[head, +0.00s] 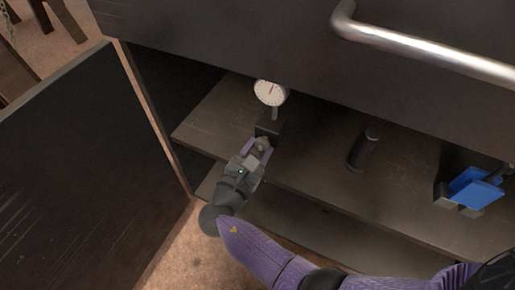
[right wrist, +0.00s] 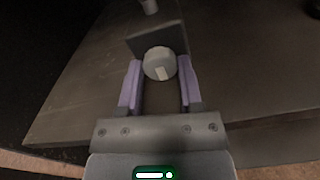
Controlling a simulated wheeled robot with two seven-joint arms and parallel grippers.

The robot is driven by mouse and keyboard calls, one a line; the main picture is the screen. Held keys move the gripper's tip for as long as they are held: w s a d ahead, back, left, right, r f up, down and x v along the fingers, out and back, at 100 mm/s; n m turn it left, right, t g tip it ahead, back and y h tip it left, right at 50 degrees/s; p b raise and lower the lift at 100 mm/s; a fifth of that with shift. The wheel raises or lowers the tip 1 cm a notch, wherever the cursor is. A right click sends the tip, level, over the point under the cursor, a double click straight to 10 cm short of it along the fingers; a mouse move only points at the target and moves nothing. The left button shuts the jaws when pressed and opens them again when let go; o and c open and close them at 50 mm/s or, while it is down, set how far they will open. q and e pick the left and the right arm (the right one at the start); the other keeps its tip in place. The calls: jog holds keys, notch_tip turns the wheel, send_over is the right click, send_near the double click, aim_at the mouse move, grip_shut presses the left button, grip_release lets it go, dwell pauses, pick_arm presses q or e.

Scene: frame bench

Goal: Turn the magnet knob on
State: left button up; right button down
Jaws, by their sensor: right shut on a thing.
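The magnet knob (right wrist: 160,63) is a round grey knob with a pale mark, on the front of a dark block-shaped base (head: 269,127). A dial gauge (head: 270,92) with a white face stands above that base on a short post. My right gripper (head: 262,145) reaches into the cabinet at the base. In the right wrist view the purple fingers (right wrist: 160,82) stand on both sides of the knob and are shut on it. The knob's pale mark points toward the gripper's palm. My left gripper is not in view.
The base stands on a cabinet shelf (head: 215,115). A dark cylinder (head: 363,149) and a blue-and-grey clamp-like object (head: 474,188) are to the right. An open door (head: 85,170) is at left; a drawer front with a metal handle (head: 420,48) overhangs the shelf.

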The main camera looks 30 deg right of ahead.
jog(key=shift+m, duration=2.2)
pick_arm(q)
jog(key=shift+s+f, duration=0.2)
pick_arm(e)
jog(key=shift+c, duration=1.3)
grip_release()
